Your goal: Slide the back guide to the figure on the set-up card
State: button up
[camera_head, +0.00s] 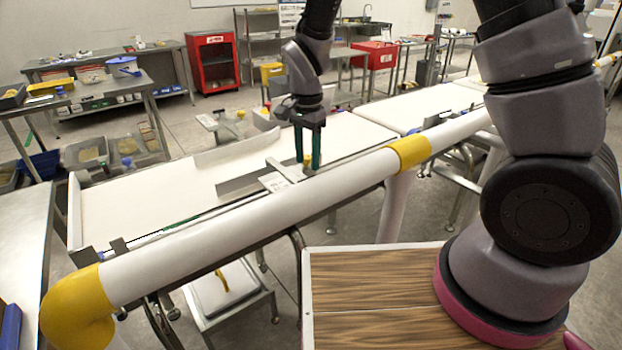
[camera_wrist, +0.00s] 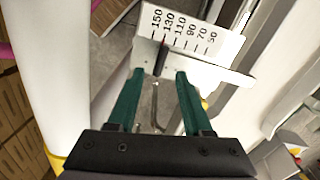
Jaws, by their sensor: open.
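My gripper (camera_head: 307,165) is open, its two green fingers pointing down over the near edge of the white belt (camera_head: 145,195). In the wrist view my gripper (camera_wrist: 160,75) has a dark upright peg (camera_wrist: 161,60) ahead of the gap between its fingertips; contact is not clear. A white scale plate (camera_wrist: 205,32) behind the peg is marked 150 to 50. A thin red mark shows near 130, but the exact reading is unclear. In the head view the scale plate (camera_head: 272,182) lies by a metal crossbar (camera_head: 286,169). A low guide rail (camera_head: 236,148) runs at the belt's far side. I cannot make out a set-up card.
A thick white rail (camera_head: 250,230) with yellow joints (camera_head: 409,152) runs between my base and the belt. More belt sections (camera_head: 425,108) continue to the right. Work tables (camera_head: 110,92) and a red cabinet (camera_head: 212,62) stand behind. A stool (camera_head: 232,298) is below the rail.

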aim_at(307, 178)
notch_tip(307, 178, down, 7)
jog(key=shift+r, duration=0.1)
dwell(0.3)
grip_shut()
jog(key=shift+a, duration=0.1)
dwell(1.2)
